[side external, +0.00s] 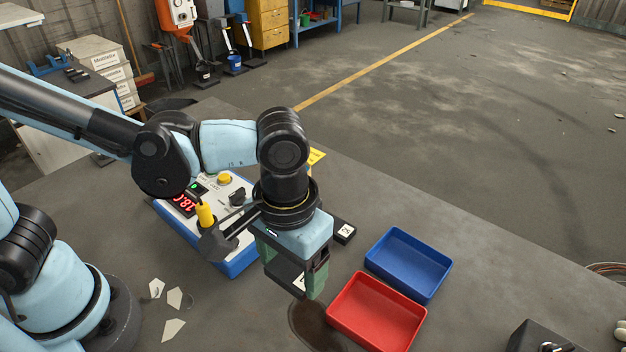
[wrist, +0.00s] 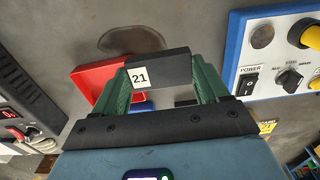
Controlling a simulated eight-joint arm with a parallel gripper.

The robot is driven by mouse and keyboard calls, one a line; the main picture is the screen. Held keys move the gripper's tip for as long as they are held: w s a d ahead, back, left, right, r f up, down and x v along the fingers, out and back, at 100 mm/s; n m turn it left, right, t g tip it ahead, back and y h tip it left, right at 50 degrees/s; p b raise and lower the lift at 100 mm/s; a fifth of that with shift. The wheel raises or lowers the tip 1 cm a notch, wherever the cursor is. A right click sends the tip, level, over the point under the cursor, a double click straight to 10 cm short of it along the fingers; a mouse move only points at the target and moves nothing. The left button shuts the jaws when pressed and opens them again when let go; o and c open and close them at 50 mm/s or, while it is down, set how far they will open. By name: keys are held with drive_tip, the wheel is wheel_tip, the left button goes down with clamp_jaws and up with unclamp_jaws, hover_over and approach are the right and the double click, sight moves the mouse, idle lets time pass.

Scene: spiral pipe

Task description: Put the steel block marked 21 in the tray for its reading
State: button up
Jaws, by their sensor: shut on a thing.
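The steel block marked 21 (wrist: 160,68) is a dark bar with a white number label. My gripper (wrist: 160,85) is shut on it, with one green finger at each end in the wrist view. In the side view my gripper (side external: 291,266) holds the block (side external: 287,275) over the table, left of the trays; the arm and fingers hide part of it. A red tray (side external: 376,312) and a blue tray (side external: 408,264) lie side by side and look empty. A blue-edged instrument (side external: 237,264) with a lit red display (side external: 184,204) stands behind my gripper, partly hidden.
Another dark block with a white label (side external: 344,232) lies near the instrument. A dark box (side external: 540,338) stands at the lower right. White shards (side external: 173,298) lie near my base. A dark stain (side external: 312,328) marks the table.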

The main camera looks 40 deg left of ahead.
drive_tip(key=s+d+r, duration=0.2)
drive_tip(key=s+d, duration=0.1)
drive_tip(key=d, duration=0.4)
drive_tip(key=s+d+r, duration=0.1)
drive_tip(key=s+d, duration=0.1)
drive_tip(key=d, duration=0.4)
hover_over(375, 319)
wheel_tip(375, 319, down, 7)
drive_tip(key=shift+s+r, duration=0.1)
drive_tip(key=shift+r, duration=0.05)
drive_tip(key=shift+f, duration=2.05)
drive_tip(key=shift+f, duration=0.1)
drive_tip(key=o, duration=1.4)
